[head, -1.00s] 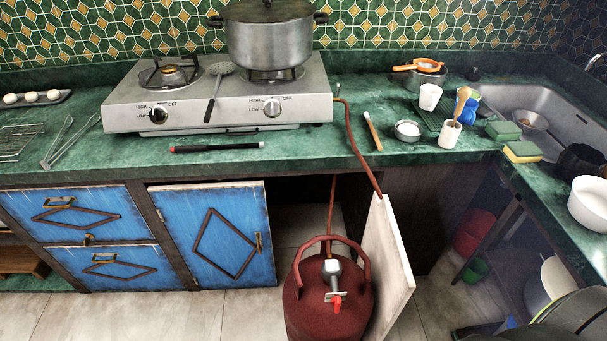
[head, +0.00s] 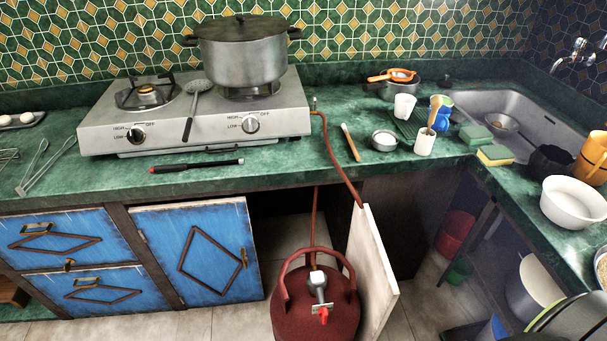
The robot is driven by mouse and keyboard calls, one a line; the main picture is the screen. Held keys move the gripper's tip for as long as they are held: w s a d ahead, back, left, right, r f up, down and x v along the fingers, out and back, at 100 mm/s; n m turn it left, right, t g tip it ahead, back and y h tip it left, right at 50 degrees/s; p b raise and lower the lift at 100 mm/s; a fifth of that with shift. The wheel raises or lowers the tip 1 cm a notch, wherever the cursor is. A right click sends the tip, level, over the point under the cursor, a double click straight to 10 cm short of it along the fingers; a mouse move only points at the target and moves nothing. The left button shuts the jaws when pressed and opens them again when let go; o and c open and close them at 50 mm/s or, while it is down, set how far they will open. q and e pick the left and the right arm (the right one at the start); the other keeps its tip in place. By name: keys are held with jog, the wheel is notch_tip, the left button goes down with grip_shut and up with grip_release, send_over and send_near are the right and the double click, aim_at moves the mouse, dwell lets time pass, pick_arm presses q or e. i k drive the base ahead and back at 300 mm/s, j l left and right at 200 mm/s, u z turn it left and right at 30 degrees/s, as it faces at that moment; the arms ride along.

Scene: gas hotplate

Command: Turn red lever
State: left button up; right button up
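The red lever (head: 323,316) is a small red handle on the grey regulator valve (head: 318,284) on top of the dark red gas cylinder (head: 305,308). It points downward in the head view. The cylinder stands on the floor in the gap below the counter, cut off by the bottom edge of the picture. A reddish hose (head: 336,150) runs from the hotplate (head: 195,122) over the counter edge, and a length of hose comes down behind the cylinder's handle. Neither of my grippers is in view.
A blue cabinet door (head: 205,248) is left of the cylinder. An open pale door panel (head: 372,262) stands close on its right. Tiled floor (head: 150,328) lies in front of the cabinets. A large pot (head: 241,55) stands on the hotplate's right burner.

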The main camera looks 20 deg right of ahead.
aim_at(324, 312)
jog(key=z, duration=0.9)
